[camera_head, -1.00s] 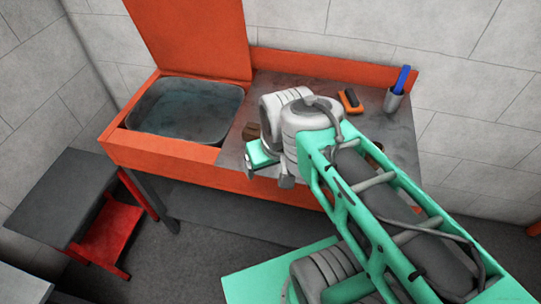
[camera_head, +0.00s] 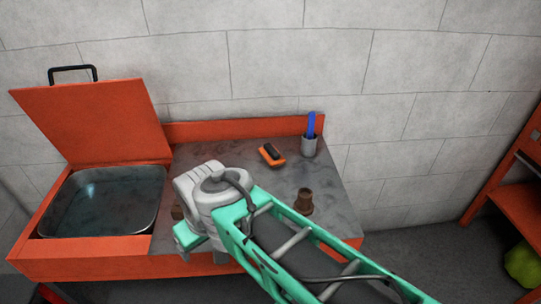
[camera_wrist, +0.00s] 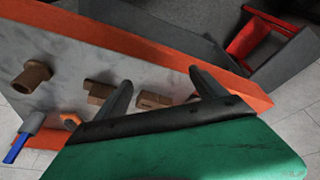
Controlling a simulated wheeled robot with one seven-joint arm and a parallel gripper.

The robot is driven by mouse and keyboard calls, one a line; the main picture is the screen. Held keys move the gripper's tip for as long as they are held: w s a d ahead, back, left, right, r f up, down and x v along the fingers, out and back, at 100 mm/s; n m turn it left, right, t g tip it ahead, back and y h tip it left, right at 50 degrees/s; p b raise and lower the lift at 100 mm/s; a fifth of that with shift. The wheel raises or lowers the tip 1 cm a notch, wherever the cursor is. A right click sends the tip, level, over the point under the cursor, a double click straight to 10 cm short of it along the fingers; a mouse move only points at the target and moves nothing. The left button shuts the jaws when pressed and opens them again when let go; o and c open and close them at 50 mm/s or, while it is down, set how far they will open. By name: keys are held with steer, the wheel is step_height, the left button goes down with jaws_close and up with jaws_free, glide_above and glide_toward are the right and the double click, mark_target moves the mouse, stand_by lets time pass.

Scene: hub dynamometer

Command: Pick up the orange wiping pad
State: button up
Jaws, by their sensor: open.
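The orange wiping pad (camera_head: 271,155) has a dark handle on top and lies on the grey worktop near the back edge, left of the grey cup. In the wrist view a small orange piece that looks like the pad (camera_wrist: 69,121) shows at the left, mostly hidden by my gripper's body. My gripper (camera_wrist: 160,82) is open and empty, its two dark fingers spread above the worktop. In the head view my gripper (camera_head: 190,240) is at the worktop's front left, beside the basin and well apart from the pad; its fingers are hidden there.
A grey cup (camera_head: 309,147) with a blue-handled tool stands right of the pad. A brown flanged part (camera_head: 303,200) stands nearer the front; brown blocks (camera_wrist: 100,92) lie near my fingers. A basin (camera_head: 105,200) with a raised orange lid (camera_head: 95,125) is at left.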

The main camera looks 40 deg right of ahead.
steer(key=shift+o, duration=0.2)
steer(key=shift+o, duration=0.3)
steer(key=shift+w+d+r, duration=0.15)
steer(key=shift+w+r, duration=0.05)
steer(key=shift+w, duration=0.1)
steer(key=w+d+r+m, duration=0.1)
steer(key=w+d+r, duration=0.2)
steer(key=w+d, duration=0.7)
steer(key=m, duration=0.2)
glide_above(272, 150)
steer(key=s, duration=0.3)
steer(key=shift+t+h, duration=0.4)
steer(key=f, duration=0.9)
steer(key=shift+w+a+f+b, duration=0.1)
steer(key=shift+w+a+b, duration=0.05)
steer(key=shift+a+b, duration=0.2)
steer(key=p+x, duration=0.1)
steer(key=x, duration=0.3)
steer(key=p+x, duration=0.1)
steer(key=x, duration=0.3)
steer(key=shift+w+d, duration=0.15)
steer(key=shift+d, duration=0.1)
steer(key=shift+c, duration=0.5)
